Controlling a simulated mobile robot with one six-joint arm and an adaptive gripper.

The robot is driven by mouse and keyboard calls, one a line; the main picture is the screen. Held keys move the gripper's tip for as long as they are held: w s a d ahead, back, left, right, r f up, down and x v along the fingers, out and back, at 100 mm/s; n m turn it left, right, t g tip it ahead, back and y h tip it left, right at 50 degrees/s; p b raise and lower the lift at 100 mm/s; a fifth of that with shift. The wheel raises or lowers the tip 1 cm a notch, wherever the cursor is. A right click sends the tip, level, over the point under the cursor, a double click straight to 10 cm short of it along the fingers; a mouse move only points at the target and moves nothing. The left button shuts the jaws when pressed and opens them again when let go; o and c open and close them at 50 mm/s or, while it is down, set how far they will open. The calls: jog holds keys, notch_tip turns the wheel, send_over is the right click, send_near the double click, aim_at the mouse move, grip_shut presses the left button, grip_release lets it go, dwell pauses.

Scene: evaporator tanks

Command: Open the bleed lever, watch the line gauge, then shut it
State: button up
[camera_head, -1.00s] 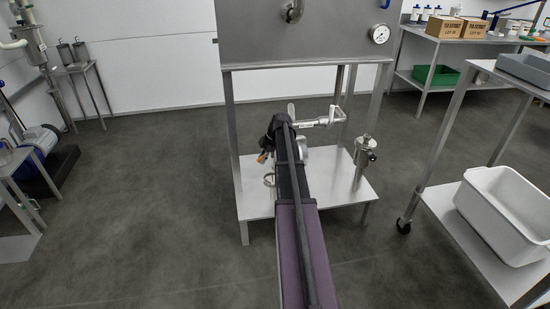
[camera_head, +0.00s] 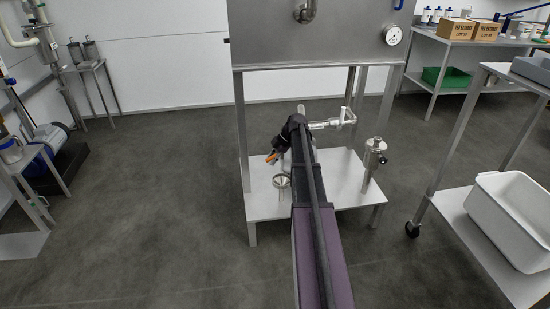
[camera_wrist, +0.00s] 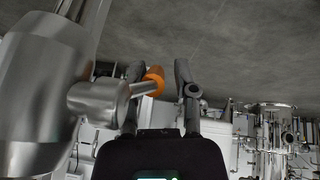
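In the wrist view a metal lever with an orange end (camera_wrist: 153,80) reaches in from a large steel fitting (camera_wrist: 45,95) on the left. My gripper (camera_wrist: 160,72) is open, its two dark fingers apart. The orange end is close to the left finger; I cannot tell whether they touch. In the head view an orange patch (camera_head: 271,158) shows by my dark gripper, below the tank (camera_head: 320,35). My arm hides part of that area. The round gauge (camera_head: 393,35) is on the tank's right front; its reading is too small to make out.
The tank's stand has a low shelf (camera_head: 345,180) with a handwheel (camera_head: 281,181) and an upright steel fitting (camera_head: 374,160). A pipe (camera_head: 330,122) runs above the shelf. A wheeled cart with a white tub (camera_head: 510,220) stands right. Floor is clear at left.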

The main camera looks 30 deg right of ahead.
jog(key=shift+o, duration=0.6)
jog(key=shift+w+a, duration=0.1)
